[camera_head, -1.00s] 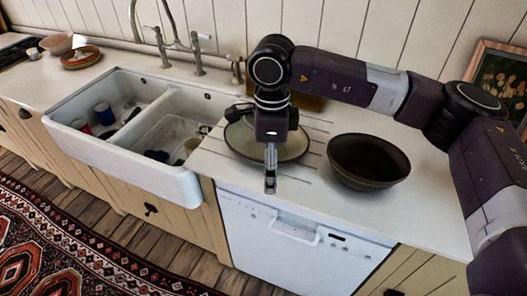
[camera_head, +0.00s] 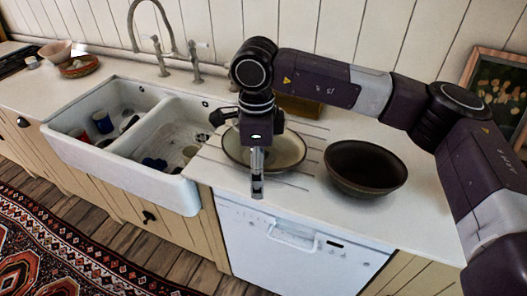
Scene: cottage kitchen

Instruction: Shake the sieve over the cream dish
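The cream dish (camera_head: 285,151), round and shallow with a dark rim, sits on the counter right of the sink. My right gripper (camera_head: 257,188) comes in from the right and points straight down in front of the dish in the picture, hiding its left middle part. Its fingers show as one narrow metal strip, seen edge-on, so I cannot tell whether they are apart. I cannot make out a sieve in this view. My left gripper is not in view.
A dark brown bowl (camera_head: 365,168) stands right of the dish. The double white sink (camera_head: 170,190) at left holds cups and other items under a tap (camera_head: 160,55). A framed picture (camera_head: 500,85) leans at the back right. Counter front is clear.

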